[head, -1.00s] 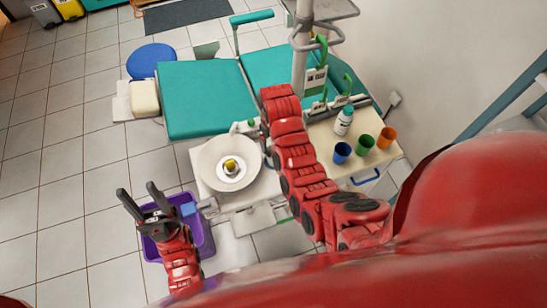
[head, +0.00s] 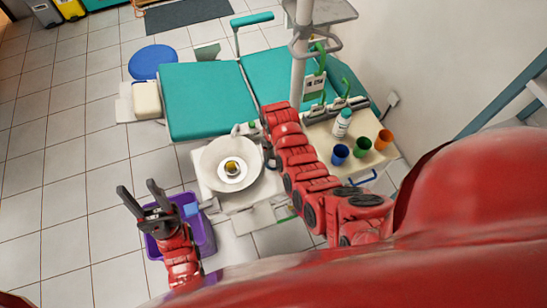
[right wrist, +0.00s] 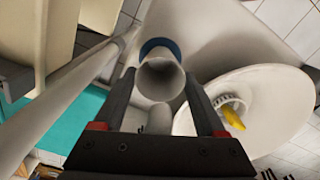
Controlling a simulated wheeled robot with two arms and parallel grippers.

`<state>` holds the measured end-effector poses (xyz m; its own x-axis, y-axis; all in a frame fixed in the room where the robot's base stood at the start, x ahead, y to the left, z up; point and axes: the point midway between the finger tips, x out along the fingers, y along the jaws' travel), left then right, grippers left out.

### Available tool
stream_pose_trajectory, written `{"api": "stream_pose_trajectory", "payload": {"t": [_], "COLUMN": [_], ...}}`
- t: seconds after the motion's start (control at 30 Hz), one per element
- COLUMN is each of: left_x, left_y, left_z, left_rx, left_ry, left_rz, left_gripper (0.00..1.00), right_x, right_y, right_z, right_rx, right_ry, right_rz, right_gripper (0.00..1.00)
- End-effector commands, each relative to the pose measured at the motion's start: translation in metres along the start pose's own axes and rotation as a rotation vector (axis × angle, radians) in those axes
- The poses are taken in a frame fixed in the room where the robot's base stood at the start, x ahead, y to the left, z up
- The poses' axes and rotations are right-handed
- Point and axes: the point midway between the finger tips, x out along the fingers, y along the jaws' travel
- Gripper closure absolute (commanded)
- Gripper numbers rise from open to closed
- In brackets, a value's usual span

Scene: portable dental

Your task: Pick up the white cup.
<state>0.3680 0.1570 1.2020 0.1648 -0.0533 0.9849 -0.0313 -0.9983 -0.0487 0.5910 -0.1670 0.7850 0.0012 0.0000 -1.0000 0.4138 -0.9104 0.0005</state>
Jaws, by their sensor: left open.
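A whitish cup (right wrist: 160,77), its open mouth facing the camera, shows between the fingertips of my right gripper (right wrist: 160,88) in the right wrist view. The fingers stand apart on either side of it; I cannot tell whether they touch it. In the head view my right arm hides this gripper, and I cannot make out the cup there. My left gripper (head: 142,197) is open and empty, above the purple bin (head: 205,233).
A white round basin (head: 212,178) with a yellow item (head: 232,168) stands beside my right arm. Blue (head: 340,153), green (head: 362,147) and orange (head: 383,139) cups and a white bottle (head: 343,122) stand on the side table. The teal chair (head: 205,100) lies behind.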

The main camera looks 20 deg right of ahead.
Motion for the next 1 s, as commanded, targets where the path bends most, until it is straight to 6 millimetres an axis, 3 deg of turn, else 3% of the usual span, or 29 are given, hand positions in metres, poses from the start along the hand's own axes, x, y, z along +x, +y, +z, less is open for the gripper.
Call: {"api": "stream_pose_trajectory", "payload": {"t": [0.03,0.2,0.67,1.0], "left_x": [0.000,0.000,-0.006,-0.026], "left_y": [0.000,0.000,0.000,0.001], "left_z": [0.000,0.000,0.001,0.004], "left_rx": [0.000,0.000,0.000,0.000], "left_ry": [0.000,0.000,0.000,0.000], "left_rz": [0.000,0.000,0.000,0.000], "left_gripper": [0.50,0.50,0.50,0.50], "right_x": [0.000,0.000,-0.005,-0.033], "right_y": [0.000,0.000,0.000,-0.002], "right_z": [0.000,0.000,0.000,0.005], "right_rx": [0.000,0.000,0.000,0.001], "right_ry": [0.000,-0.001,-0.001,0.002], "right_rz": [0.000,0.000,0.000,0.000], "right_gripper": [0.53,0.79,0.79,0.79]}}
